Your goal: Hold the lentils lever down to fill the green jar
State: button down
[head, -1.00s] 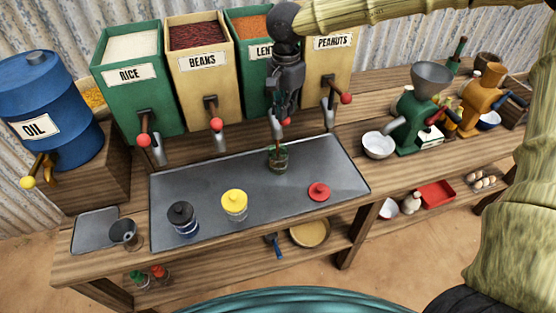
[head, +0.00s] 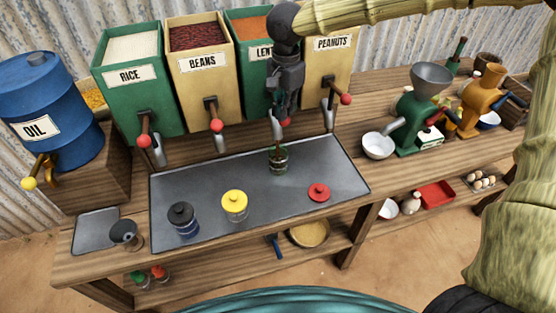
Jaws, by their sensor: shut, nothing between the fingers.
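The lentils bin (head: 247,27) is green with orange-red contents, third in the row, and its label is partly hidden by my arm. My gripper (head: 284,112) is shut, with nothing between its fingers, in front of that bin. The red knob of the lentils lever (head: 286,121) shows just at the fingertips. The lever looks low, and the fingers seem to touch it from above. The green jar (head: 279,160) stands open and upright on the grey tray under the lentils spout. A thin brown-red streak shows between spout and jar. The fill level is too small to tell.
Rice, beans and peanuts levers stand alongside. An oil drum (head: 43,95) is at left, grinders (head: 417,128) at right.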

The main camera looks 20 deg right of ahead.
jog(key=shift+r+p, duration=2.75)
jog(key=shift+f, duration=0.1)
